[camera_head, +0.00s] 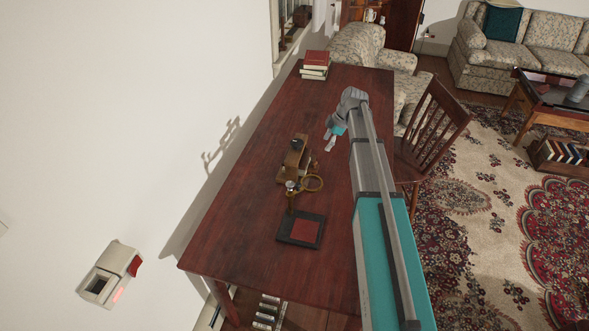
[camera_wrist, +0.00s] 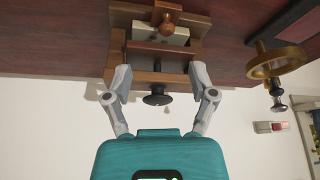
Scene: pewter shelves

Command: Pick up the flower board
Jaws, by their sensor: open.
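No piece in view is clearly marked as a flower board. A brown wooden stand with a black knob (camera_head: 293,158) is on the dark red table; it also fills the upper middle of the wrist view (camera_wrist: 150,48), upside down, with a pale panel (camera_wrist: 165,34) in it. I cannot tell whether this is the flower board. My gripper (camera_head: 329,143) is just right of the stand, over the table. In the wrist view my gripper (camera_wrist: 160,78) is open, with fingers apart to either side of the black knob (camera_wrist: 157,96). Contact cannot be told.
Stacked books (camera_head: 315,64) lie at the table's far end. A wooden chair (camera_head: 435,125) is at the right, a white wall at the left. The near left tabletop (camera_head: 225,250) is bare.

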